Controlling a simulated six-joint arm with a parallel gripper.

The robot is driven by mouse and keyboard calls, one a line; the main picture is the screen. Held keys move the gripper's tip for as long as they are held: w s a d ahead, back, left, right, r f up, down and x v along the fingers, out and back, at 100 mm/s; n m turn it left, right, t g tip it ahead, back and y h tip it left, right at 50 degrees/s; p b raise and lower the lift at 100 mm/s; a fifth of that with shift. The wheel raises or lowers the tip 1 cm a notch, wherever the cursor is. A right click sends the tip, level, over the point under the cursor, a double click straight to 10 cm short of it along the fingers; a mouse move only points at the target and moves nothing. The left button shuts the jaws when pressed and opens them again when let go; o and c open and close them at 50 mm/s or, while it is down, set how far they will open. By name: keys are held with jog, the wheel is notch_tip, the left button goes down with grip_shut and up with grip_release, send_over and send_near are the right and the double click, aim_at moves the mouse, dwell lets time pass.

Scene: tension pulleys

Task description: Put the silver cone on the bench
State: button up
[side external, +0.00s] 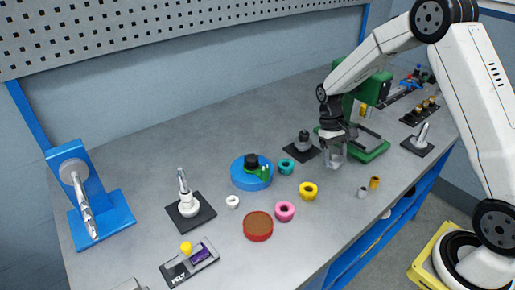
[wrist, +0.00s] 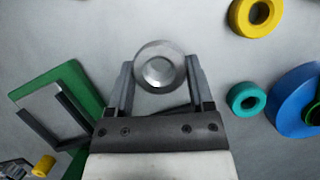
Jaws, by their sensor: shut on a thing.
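My gripper (wrist: 158,80) is shut on the silver cone (wrist: 160,68). In the wrist view the cone shows end-on as a round grey piece with rings inside its rim, between the two fingertips. In the side view my gripper (side external: 334,160) points down over the right part of the grey bench (side external: 130,160), just in front of the green fixture. The cone is mostly hidden by the fingers there. I cannot tell whether it touches the bench or hangs a little above it.
The green fixture (side external: 371,146) stands close behind my gripper. A black plate with a dark post (side external: 304,145), a teal ring (side external: 286,167) and a yellow ring (side external: 308,191) lie to its left. Small silver (side external: 362,192) and brass (side external: 375,182) pieces stand to the right, near the front edge.

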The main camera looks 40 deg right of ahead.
aim_at(330, 173)
jog(key=shift+w+f, duration=0.15)
jog(key=shift+f, duration=1.6)
jog(key=shift+f, duration=0.15)
jog(key=o, duration=1.3)
jog(key=v, duration=1.2)
jog(key=shift+a, duration=0.1)
